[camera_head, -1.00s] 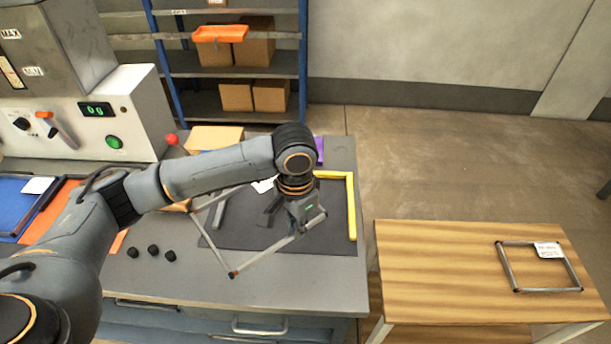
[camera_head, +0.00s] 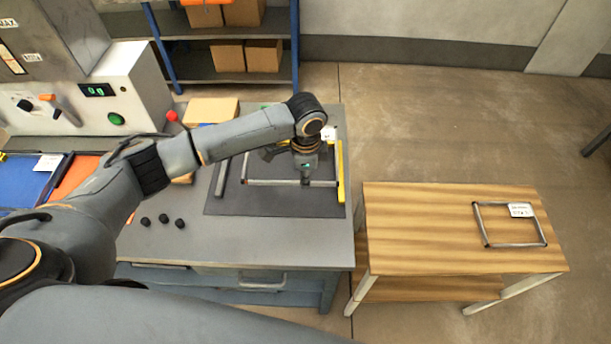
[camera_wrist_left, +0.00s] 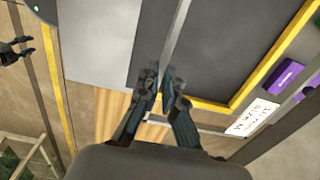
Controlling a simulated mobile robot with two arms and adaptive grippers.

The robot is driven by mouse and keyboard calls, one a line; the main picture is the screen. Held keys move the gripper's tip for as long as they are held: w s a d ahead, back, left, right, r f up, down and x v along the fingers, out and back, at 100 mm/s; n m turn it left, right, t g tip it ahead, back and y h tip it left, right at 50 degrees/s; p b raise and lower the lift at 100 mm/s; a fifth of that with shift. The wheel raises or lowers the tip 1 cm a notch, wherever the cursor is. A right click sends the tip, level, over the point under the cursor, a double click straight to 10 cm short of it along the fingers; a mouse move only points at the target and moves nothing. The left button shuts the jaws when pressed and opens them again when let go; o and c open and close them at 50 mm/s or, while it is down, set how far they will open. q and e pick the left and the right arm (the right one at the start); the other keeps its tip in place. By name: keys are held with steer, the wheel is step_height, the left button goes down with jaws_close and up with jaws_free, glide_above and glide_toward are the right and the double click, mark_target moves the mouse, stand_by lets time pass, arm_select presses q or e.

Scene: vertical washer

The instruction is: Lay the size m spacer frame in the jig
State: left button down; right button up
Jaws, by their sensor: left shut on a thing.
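My left gripper (camera_head: 306,172) is shut on one bar of a grey spacer frame (camera_head: 268,182); the left wrist view shows its fingers (camera_wrist_left: 160,92) closed around the bar (camera_wrist_left: 178,38). The frame is roughly level over the dark mat (camera_head: 275,206) of the jig, its right end close to the yellow stop (camera_head: 341,172). Whether it touches the mat I cannot tell. The arm hides part of the frame. A white size M label (camera_wrist_left: 254,117) shows beside the yellow stop (camera_wrist_left: 270,68) in the left wrist view. My right gripper (camera_wrist_left: 27,46) appears there, fingers apart and empty.
Another grey frame with a white label (camera_head: 484,228) lies on the wooden table (camera_head: 420,230) to the right. Several black knobs (camera_head: 163,219) stand on the bench left of the mat. A purple block (camera_wrist_left: 286,75) lies beyond the yellow stop. A control box (camera_head: 120,85) stands back left.

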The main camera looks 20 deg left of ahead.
arm_select(q)
steer(key=b, duration=0.6)
glide_above(305, 201)
steer(key=f, duration=0.6)
steer(key=shift+s+d, duration=0.1)
steer(key=shift+s, duration=0.15)
steer(key=shift+f+b, duration=0.45)
steer(key=shift+f, duration=0.8)
steer(key=shift+f+p, duration=0.15)
steer(key=shift+p, duration=0.25)
steer(key=shift+w, duration=0.3)
steer(key=c, duration=1.4)
jaws_free()
